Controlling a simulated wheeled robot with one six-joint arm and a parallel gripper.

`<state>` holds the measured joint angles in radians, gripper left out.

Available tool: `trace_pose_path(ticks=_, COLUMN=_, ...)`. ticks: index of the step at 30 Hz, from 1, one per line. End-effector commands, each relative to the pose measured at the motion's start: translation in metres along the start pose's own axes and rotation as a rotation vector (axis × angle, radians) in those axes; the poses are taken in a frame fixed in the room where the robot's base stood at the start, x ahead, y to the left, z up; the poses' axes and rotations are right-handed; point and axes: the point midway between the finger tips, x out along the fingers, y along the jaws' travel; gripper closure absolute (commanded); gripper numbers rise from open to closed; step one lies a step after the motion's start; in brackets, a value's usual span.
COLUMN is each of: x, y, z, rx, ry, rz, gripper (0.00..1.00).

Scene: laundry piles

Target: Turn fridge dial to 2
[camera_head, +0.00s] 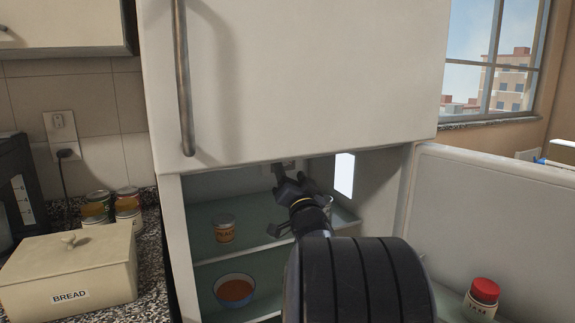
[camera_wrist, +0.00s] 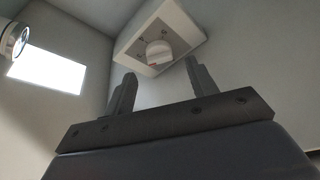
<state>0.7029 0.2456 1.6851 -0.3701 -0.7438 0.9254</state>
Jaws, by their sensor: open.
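The fridge's lower compartment is open, with its door (camera_head: 487,205) swung out to the right. In the wrist view the dial (camera_wrist: 158,51) is a round white knob on a pale box (camera_wrist: 184,28) under the compartment's ceiling. Small marks surround it, too small to read. My gripper (camera_wrist: 160,72) is open and empty, its two fingers pointing at the dial, one on each side in the picture. Whether they touch it I cannot tell. In the head view my gripper (camera_head: 284,178) is inside the upper part of the compartment; the dial is not clearly seen there.
A jar (camera_head: 224,228) stands on the upper shelf and a bowl (camera_head: 234,290) on the one below. A red-lidded jar (camera_head: 483,298) is in the door. A bright light panel (camera_head: 344,175) is on the inner wall. The upper door (camera_head: 310,80) is shut above my arm.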

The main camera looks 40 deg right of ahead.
Motion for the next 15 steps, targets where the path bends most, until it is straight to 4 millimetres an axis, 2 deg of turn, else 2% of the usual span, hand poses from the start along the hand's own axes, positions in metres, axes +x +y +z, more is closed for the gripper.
trace_pose_path(ticks=1, x=0.01, y=0.0, z=0.0, rx=0.001, ry=0.0, rz=0.0, gripper=0.45)
trace_pose_path(ticks=6, x=0.03, y=-0.001, z=0.0, rx=0.001, ry=0.0, rz=0.0, gripper=0.45)
trace_pose_path(ticks=15, x=0.041, y=0.0, z=0.0, rx=0.0, ry=0.0, rz=0.0, gripper=0.45)
